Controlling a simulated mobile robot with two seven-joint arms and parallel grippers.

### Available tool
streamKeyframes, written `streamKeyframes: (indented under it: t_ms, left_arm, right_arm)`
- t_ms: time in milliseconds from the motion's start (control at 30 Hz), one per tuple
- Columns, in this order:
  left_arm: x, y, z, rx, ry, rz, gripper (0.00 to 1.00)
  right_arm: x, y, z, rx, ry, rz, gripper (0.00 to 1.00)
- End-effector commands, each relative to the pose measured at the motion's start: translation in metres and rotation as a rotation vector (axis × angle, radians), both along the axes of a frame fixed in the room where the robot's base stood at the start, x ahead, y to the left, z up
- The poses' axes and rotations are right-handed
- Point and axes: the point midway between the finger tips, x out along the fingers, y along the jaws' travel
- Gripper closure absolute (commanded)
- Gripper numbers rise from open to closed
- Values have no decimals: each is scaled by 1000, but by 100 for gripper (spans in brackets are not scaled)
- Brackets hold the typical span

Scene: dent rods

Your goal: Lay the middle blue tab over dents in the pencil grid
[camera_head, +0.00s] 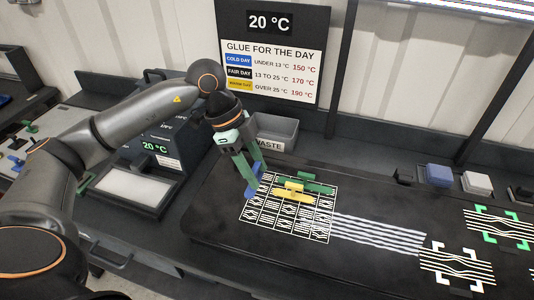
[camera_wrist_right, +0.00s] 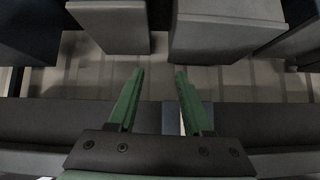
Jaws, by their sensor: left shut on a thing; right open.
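My left gripper (camera_head: 253,178) reaches down at the left edge of the pencil grid and is shut on a blue tab (camera_head: 252,191). The tab is at the grid's upper left corner; I cannot tell whether it touches the surface. The pencil grid (camera_head: 287,231) is a white-lined pattern with dark and striped cells on the black bench. A yellow tab (camera_head: 294,196) and a green tab (camera_head: 317,188) lie over its upper part. My right gripper (camera_wrist_right: 160,75) is open and empty in the right wrist view; it does not show in the head view.
A grey waste bin (camera_head: 276,133) stands behind the grid. A glue sign (camera_head: 270,55) hangs on the wall, showing 20 °C. A heater unit with a pale plate (camera_head: 127,189) is at left. Wavy white lines (camera_head: 380,234) and marked frames (camera_head: 457,266) lie to the right.

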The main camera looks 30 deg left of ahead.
Motion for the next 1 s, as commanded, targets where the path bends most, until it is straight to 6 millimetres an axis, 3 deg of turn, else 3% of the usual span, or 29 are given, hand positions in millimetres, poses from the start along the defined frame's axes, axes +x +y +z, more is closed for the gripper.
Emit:
streamKeyframes:
  t_ms: [267, 800, 1000]
  left_arm:
    - [0, 1, -11, 0, 1, 1, 100]
    - [0, 0, -61, 0, 1, 0, 100]
    - [0, 0, -66, 0, 1, 0, 100]
  right_arm:
    - [-9, 0, -15, 0, 18, 0, 50]
    - [-8, 0, -63, 0, 16, 1, 50]
    - [-7, 0, -68, 0, 15, 1, 50]
